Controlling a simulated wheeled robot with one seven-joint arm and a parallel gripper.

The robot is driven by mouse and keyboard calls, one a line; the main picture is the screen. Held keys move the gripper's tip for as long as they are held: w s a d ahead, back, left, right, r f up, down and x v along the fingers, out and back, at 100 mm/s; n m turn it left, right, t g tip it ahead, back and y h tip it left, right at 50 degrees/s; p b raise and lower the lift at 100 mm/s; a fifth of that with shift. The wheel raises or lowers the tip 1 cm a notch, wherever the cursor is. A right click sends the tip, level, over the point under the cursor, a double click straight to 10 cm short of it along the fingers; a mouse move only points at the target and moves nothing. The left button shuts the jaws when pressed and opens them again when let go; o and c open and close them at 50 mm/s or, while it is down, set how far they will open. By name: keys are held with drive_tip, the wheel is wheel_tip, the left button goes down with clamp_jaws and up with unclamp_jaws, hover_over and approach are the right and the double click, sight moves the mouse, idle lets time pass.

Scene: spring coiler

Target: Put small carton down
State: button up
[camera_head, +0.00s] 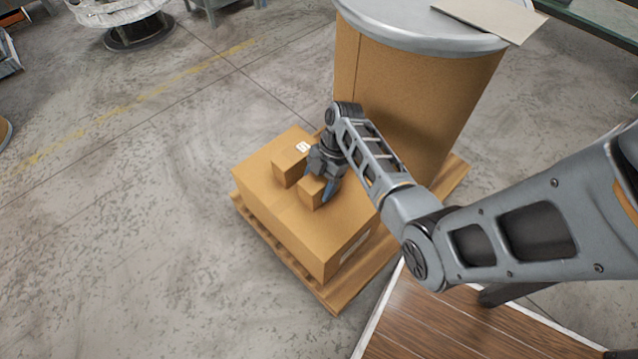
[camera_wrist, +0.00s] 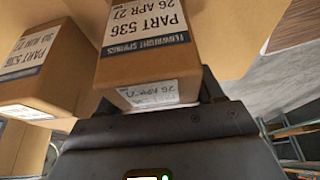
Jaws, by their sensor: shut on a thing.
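My gripper (camera_head: 319,181) points down over a large brown carton (camera_head: 300,222) and is shut on a small carton (camera_head: 311,193). In the wrist view the held small carton (camera_wrist: 150,71) sits between the two dark fingers, with white labels reading "PART 536" and "26 APR 27". The held carton is at or just above the large carton's top; I cannot tell if it touches. A second small carton (camera_head: 289,171) sits on the large carton, just left of the held one. It shows at the left in the wrist view (camera_wrist: 62,82), with a similar label.
The large carton lies on a wooden pallet (camera_head: 330,298). A tall brown drum (camera_head: 415,95) with a grey rim stands close behind my arm, a flat board (camera_head: 488,15) on top. A brown plank surface (camera_head: 440,325) is at the lower right. The concrete floor (camera_head: 130,220) at left is clear.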

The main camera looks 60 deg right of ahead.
drive_tip(key=shift+f, duration=0.15)
drive_tip(key=o, duration=1.7)
drive_tip(key=shift+c, duration=0.2)
drive_tip(key=p+v, duration=0.2)
drive_tip(key=v, duration=1)
drive_tip(key=shift+p, duration=0.4)
